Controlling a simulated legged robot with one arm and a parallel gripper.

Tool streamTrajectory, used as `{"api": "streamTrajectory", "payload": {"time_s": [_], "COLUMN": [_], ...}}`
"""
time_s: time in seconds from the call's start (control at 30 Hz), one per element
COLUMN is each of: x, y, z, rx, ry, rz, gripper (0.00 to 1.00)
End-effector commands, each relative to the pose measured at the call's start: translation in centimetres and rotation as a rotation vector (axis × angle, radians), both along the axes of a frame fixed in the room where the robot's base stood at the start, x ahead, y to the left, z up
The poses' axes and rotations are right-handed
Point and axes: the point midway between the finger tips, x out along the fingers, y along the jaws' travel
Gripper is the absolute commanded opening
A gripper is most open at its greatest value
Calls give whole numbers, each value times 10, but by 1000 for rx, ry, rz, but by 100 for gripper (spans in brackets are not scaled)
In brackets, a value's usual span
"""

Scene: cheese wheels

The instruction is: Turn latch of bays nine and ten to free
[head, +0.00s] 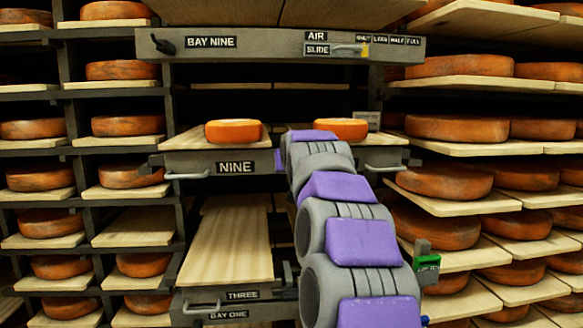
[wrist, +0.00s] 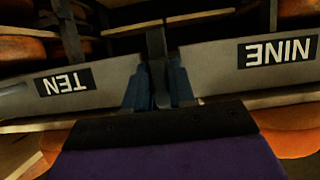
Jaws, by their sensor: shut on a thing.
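The wrist view is upside down. It shows the grey front of bay nine (wrist: 215,78) at the right and the grey front of bay ten (wrist: 108,72) at the left. A dark upright latch (wrist: 156,42) stands in the gap between them. My gripper (wrist: 158,96) has its two blue fingers on either side of the latch, shut on it. The latch's exact turn angle is hard to read. In the head view the NINE label (head: 236,167) shows on its board, but my arm hides the latch and most of the gripper.
Two orange cheese wheels (head: 233,130) (head: 341,128) sit on the boards above. The BAY NINE panel (head: 290,46) hangs overhead. An empty board (head: 228,245) lies above the THREE label. Shelves of cheese line both sides. A green-topped device (head: 425,265) is right of my arm.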

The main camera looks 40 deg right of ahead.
Motion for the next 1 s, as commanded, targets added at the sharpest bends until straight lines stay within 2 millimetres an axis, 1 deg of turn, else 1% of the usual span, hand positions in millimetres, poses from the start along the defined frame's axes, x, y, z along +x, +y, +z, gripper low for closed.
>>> {"api": "streamTrajectory", "payload": {"time_s": [0.03,0.33,0.37,0.57,0.87,1.0], "x": [1,1,1,0,-3,-12], "y": [0,0,0,0,1,7], "z": [-5,-5,-5,-2,1,7], "rx": [3,2,2,0,-2,-3], "ry": [10,11,11,6,2,0], "rz": [0,0,0,1,1,1], "gripper": [0,0,26,45,45,45]}}
